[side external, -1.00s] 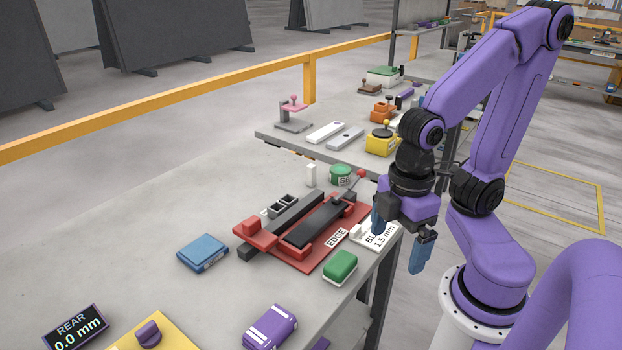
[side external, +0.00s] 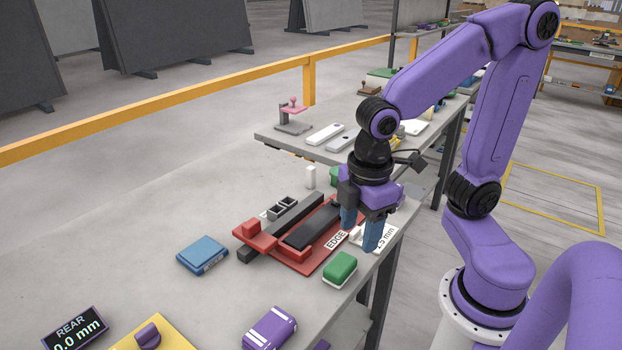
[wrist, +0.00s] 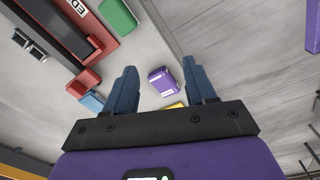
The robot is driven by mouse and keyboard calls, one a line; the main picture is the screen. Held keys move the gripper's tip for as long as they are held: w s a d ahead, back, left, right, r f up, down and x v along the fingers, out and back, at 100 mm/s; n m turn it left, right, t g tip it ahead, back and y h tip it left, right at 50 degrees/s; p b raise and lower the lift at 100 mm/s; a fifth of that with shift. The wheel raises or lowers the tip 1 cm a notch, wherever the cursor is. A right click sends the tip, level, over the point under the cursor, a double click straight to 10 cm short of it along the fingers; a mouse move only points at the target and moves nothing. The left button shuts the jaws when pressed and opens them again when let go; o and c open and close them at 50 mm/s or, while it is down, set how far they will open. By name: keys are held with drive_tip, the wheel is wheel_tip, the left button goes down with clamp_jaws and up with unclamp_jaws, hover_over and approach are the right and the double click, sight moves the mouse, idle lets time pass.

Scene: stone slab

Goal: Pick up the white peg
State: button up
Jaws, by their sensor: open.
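A small white upright peg (side external: 310,177) stands on the slab behind the red-and-grey fixture, in the side external view. I cannot make it out in the wrist view. My gripper (side external: 360,232) is open and empty, with its blue fingers pointing down. It is right of the peg and nearer the camera, above the white label plate (side external: 384,236) at the slab's right edge. The fingers and arm hide part of this plate. The wrist view shows the open gripper (wrist: 160,85) with bare slab and a purple block between its fingers.
The red fixture (side external: 318,262) lies just left of my gripper. A green block (side external: 340,268), a blue box (side external: 202,255) and a purple block (side external: 269,328) lie on the slab (side external: 130,235). A second bench with tools stands behind. The left of the slab is clear.

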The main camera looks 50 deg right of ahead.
drive_tip(key=w+d+r+n+h, duration=0.1)
drive_tip(key=w+n, duration=0.1)
drive_tip(key=w, duration=1.3)
drive_tip(key=n+h, duration=0.3)
approach(310, 168)
drive_tip(key=shift+g, duration=0.3)
drive_tip(key=x, duration=0.6)
drive_tip(key=shift+w+d+f, duration=0.1)
drive_tip(key=shift+w+d, duration=0.1)
drive_tip(key=shift+w, duration=0.05)
drive_tip(key=shift+x, duration=3.25)
clamp_jaws()
